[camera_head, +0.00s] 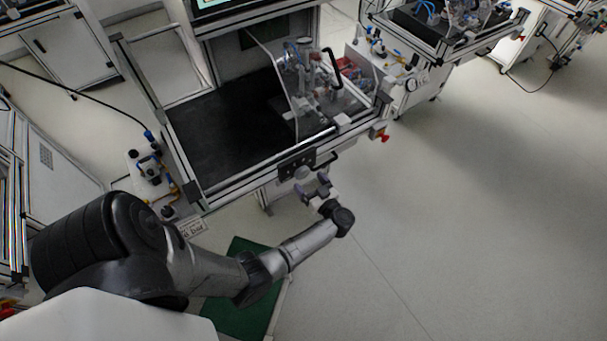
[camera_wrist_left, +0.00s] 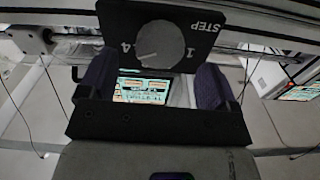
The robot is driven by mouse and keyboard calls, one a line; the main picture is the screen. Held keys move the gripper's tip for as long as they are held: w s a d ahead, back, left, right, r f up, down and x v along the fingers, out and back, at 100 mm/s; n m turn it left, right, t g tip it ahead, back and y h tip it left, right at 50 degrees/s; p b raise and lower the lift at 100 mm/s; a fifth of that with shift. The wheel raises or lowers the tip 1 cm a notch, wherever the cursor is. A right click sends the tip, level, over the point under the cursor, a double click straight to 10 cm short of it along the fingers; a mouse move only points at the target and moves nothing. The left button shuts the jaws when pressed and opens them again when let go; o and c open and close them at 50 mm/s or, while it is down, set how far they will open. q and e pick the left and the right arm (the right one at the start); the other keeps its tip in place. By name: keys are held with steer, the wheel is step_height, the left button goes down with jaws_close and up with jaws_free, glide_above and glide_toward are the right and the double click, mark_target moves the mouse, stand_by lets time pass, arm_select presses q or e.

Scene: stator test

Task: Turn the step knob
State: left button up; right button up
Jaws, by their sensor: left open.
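The step knob (camera_wrist_left: 160,43) is a round grey knob on a dark panel (camera_wrist_left: 118,22) marked STEP, with the digits 1 and 4 beside it. In the head view the knob (camera_head: 301,173) shows small at the front rail of the workstation. My left gripper (camera_head: 316,187) is just in front of the panel. In the left wrist view its two dark fingers (camera_wrist_left: 155,68) are open and empty, one toward each side of the knob and lower in the picture. I cannot tell whether a finger touches the panel. My right gripper is not in view.
The workstation has a black work surface (camera_head: 225,130) with a clear-shielded fixture (camera_head: 310,85). A red knob (camera_head: 381,136) sits at the right corner. Open floor (camera_head: 450,220) lies to the right.

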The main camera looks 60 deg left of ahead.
mark_target(304, 176)
arm_select(q)
steer(key=shift+s+a, duration=0.15)
steer(key=shift+a, duration=1.9)
steer(key=c, duration=0.9)
steer(key=shift+n, duration=0.4)
steer(key=n, duration=0.3)
steer(key=shift+n+b, duration=0.85)
steer(key=shift+n, duration=1.55)
